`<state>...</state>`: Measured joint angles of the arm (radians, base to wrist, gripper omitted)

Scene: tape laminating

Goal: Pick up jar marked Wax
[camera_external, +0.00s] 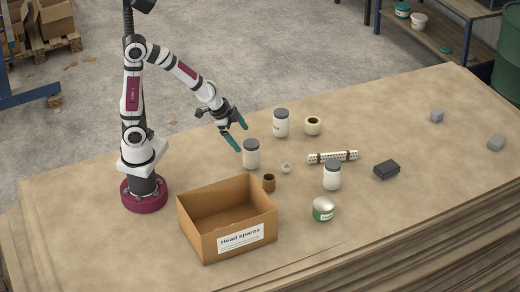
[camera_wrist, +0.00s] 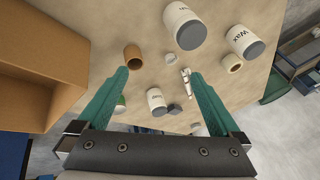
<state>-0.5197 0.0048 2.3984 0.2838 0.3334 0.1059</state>
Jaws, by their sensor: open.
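The jar marked Wax (camera_wrist: 243,40) is white with a grey lid and shows at the upper right of the wrist view. By its place beside the short roll, it matches the rear jar (camera_external: 281,122) in the external view, standing upright. My gripper (camera_external: 241,137) is open and empty, with teal fingers, above the table to the left of that jar. In the wrist view the gripper (camera_wrist: 160,73) has nothing between its fingertips. A second white jar (camera_external: 252,156) stands closer below the fingers; its label is cut off in the wrist view (camera_wrist: 184,24).
A third jar (camera_external: 332,177) stands farther right. A short pale roll (camera_external: 313,126), a perforated bar (camera_external: 333,157), a brown cup (camera_external: 269,182), a green-labelled tin (camera_external: 323,209) and a black block (camera_external: 386,169) lie around. An open "Head spares" box (camera_external: 240,237) stands in front.

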